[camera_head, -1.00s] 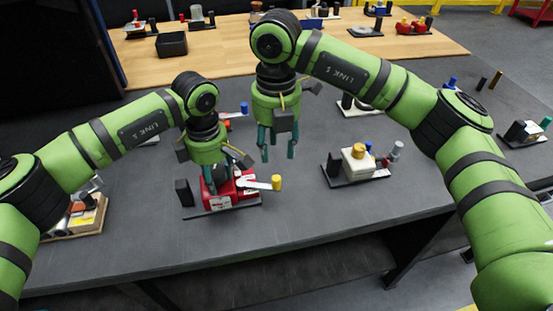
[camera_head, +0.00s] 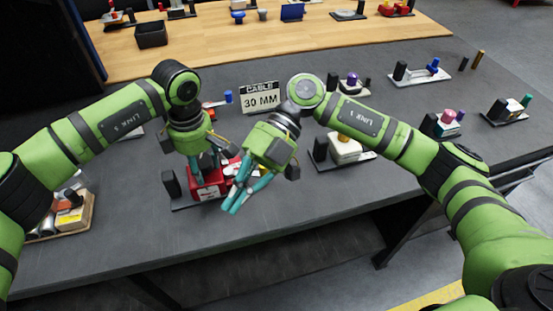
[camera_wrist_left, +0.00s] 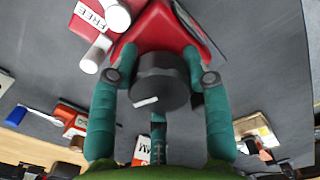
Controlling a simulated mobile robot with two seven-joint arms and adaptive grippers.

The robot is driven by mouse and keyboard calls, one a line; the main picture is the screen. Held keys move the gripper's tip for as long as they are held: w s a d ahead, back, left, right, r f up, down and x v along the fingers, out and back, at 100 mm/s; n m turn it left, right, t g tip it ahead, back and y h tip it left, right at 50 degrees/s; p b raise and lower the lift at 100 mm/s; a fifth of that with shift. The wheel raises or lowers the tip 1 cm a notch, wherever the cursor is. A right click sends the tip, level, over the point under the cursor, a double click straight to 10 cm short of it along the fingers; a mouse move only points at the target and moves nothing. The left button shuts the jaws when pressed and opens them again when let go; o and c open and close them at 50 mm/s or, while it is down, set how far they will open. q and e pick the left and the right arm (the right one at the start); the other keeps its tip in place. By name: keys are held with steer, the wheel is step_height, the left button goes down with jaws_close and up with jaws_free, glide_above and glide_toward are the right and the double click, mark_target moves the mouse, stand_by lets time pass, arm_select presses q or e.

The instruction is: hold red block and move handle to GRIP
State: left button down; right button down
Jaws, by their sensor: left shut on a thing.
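The red block (camera_head: 207,187) sits on a dark base plate (camera_head: 187,206) near the table's front. My left gripper (camera_head: 205,168) comes down on it from above and is shut on it. In the left wrist view my fingers (camera_wrist_left: 160,62) flank a dark round part on the red block (camera_wrist_left: 200,27). A FREE label (camera_wrist_left: 90,17) and pale cylinders (camera_wrist_left: 95,55) show beside the block. My right gripper (camera_head: 234,199) is tilted, its fingers pointing down and left in front of the block. It hides the white handle and yellow knob; whether it touches them is unclear.
A CABLE 30 MM sign (camera_head: 260,97) stands behind the grippers. A cream block device (camera_head: 345,147) is to the right. A device on a wooden base (camera_head: 72,215) is at left. A wooden table (camera_head: 320,37) with other devices is behind. The front strip of the grey table is clear.

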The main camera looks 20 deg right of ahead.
steer(key=w+d+r+m+t+y, duration=0.45)
steer(key=m+t+y, duration=0.45)
steer(key=m+y, duration=0.55)
steer(key=w+d+f+m+t+h, duration=0.1)
steer(key=d+f+m+t+h, duration=0.3)
steer(key=m, duration=0.4)
steer(key=w+d+f+m+t+h, duration=0.1)
steer(key=d+f+m+t+h, duration=0.3)
steer(key=m, duration=0.4)
steer(key=w+d+f+m+t+h, duration=0.2)
steer(key=d+f+m+t+h, duration=0.3)
steer(key=m, duration=0.3)
steer(key=shift+d+f+h, duration=0.5)
steer(key=shift+d+h, duration=0.15)
steer(key=shift+d, duration=0.2)
steer(key=x, duration=0.9)
steer(key=shift+w+a, duration=0.15)
steer(key=shift+a+f, duration=0.15)
steer(key=shift+a, duration=0.15)
steer(key=shift+s+a, duration=0.45)
steer(key=shift+s, duration=0.3)
steer(key=shift+s+a, duration=0.45)
steer(key=shift+s, duration=0.35)
arm_select(q)
steer(key=shift+f, duration=0.1)
